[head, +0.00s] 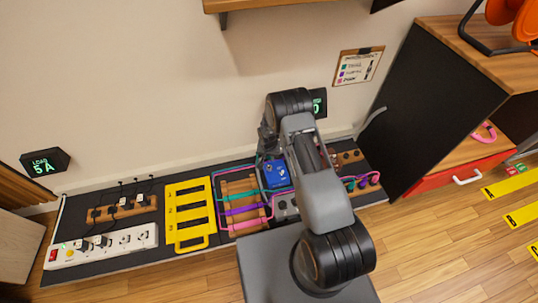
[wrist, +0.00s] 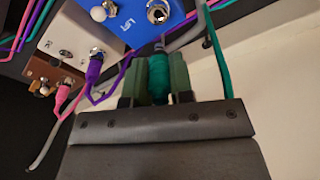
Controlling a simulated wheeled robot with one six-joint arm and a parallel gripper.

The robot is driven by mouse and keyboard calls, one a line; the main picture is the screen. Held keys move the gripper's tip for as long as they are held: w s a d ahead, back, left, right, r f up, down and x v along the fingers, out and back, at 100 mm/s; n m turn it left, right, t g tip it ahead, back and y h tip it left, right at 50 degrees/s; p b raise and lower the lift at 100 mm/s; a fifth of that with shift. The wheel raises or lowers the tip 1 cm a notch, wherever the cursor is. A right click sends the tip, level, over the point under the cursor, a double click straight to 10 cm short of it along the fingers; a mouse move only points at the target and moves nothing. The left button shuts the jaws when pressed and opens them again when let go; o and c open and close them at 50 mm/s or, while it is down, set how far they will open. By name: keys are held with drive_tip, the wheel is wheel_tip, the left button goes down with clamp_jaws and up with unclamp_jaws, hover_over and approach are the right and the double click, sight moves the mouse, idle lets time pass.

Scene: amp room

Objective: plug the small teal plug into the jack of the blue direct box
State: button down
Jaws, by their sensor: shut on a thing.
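In the wrist view my gripper (wrist: 160,72) is shut on the small teal plug (wrist: 159,78), with one green finger on each side. The plug's tip points up the picture towards the blue direct box (wrist: 120,22). The box's round metal jack (wrist: 157,12) shows empty just above the tip, with a visible gap in the picture; the true distance is hard to tell. A teal cable (wrist: 217,55) runs along the right. In the head view the blue box (head: 276,173) stands on the dark bench beside my arm, which hides my gripper and the plug.
A purple plug (wrist: 95,68) sits in a silver box's jack, and a pink plug (wrist: 64,97) is at the brown box. A wooden cable rack (head: 232,188), yellow rack (head: 190,218) and white power strip (head: 100,246) line the bench. The wall is close behind.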

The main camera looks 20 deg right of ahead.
drive_tip(key=shift+f+b, duration=2.2)
drive_tip(key=shift+f, duration=1.15)
drive_tip(key=c, duration=0.9)
unclamp_jaws()
drive_tip(key=r+p, duration=0.1)
drive_tip(key=r, duration=0.3)
drive_tip(key=s+r+p, duration=0.1)
drive_tip(key=r+p, duration=0.1)
drive_tip(key=r, duration=0.3)
drive_tip(key=r+p, duration=0.2)
drive_tip(key=r, duration=0.2)
drive_tip(key=shift+s+a+r, duration=0.3)
drive_tip(key=shift+a+r, duration=0.05)
